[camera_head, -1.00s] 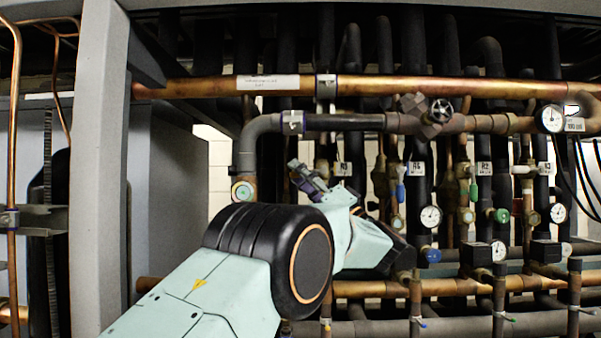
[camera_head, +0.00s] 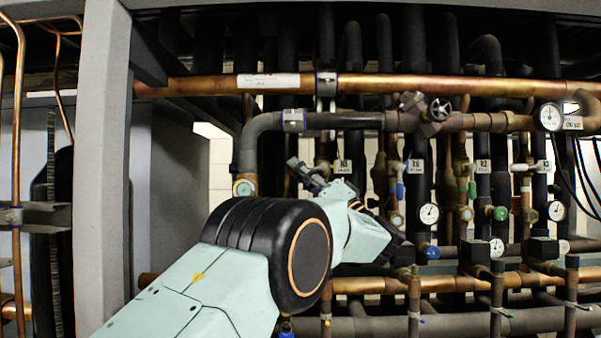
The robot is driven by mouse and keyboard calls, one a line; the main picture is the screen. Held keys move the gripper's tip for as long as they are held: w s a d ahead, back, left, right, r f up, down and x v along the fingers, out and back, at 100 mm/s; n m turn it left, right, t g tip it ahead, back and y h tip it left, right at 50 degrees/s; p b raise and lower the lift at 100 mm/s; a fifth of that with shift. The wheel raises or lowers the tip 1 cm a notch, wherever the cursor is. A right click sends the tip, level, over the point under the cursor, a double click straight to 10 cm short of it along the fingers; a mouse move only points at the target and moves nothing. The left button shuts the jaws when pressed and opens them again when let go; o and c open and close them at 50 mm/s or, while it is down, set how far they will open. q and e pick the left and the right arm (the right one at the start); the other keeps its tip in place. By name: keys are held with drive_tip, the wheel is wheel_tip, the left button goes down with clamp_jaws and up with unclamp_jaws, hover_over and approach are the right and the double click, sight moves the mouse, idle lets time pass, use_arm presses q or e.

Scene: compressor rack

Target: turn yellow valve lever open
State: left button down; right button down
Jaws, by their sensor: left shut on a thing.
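My left arm comes in from the lower left, and its black elbow joint covers the middle of the view. My left gripper (camera_head: 303,172) is small and dark, in front of the pipes left of centre. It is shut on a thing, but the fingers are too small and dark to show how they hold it. I cannot make out a yellow valve lever; it may be hidden by the gripper or my arm. My right gripper is out of view.
A copper pipe (camera_head: 420,86) crosses above the gripper, with a grey pipe (camera_head: 350,121) below it. A grey post (camera_head: 100,170) stands at the left. Gauges (camera_head: 429,214), a blue-handled valve (camera_head: 432,253) and dark vertical pipes crowd the right.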

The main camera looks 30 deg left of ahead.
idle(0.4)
use_arm(q)
drive_tip(key=shift+r+g+p, duration=0.1)
drive_tip(key=shift+g+p, duration=0.2)
drive_tip(key=shift+p, duration=0.1)
drive_tip(key=n+h+p, duration=0.1)
drive_tip(key=n+g+p, duration=0.1)
drive_tip(key=p, duration=0.1)
drive_tip(key=shift+w+f+h+p, duration=0.1)
drive_tip(key=shift+f+h+p, duration=0.2)
drive_tip(key=shift+h, duration=0.1)
drive_tip(key=shift+d+f+n+g+h+p, duration=0.25)
drive_tip(key=shift+n+h+p, duration=0.3)
drive_tip(key=shift+p, duration=0.3)
drive_tip(key=shift+w+d+f+n+g+h, duration=0.15)
drive_tip(key=shift+f+n+g+h, duration=0.2)
drive_tip(key=shift+f+n+h, duration=0.45)
drive_tip(key=shift+r, duration=0.2)
drive_tip(key=c, duration=1.3)
unclamp_jaws()
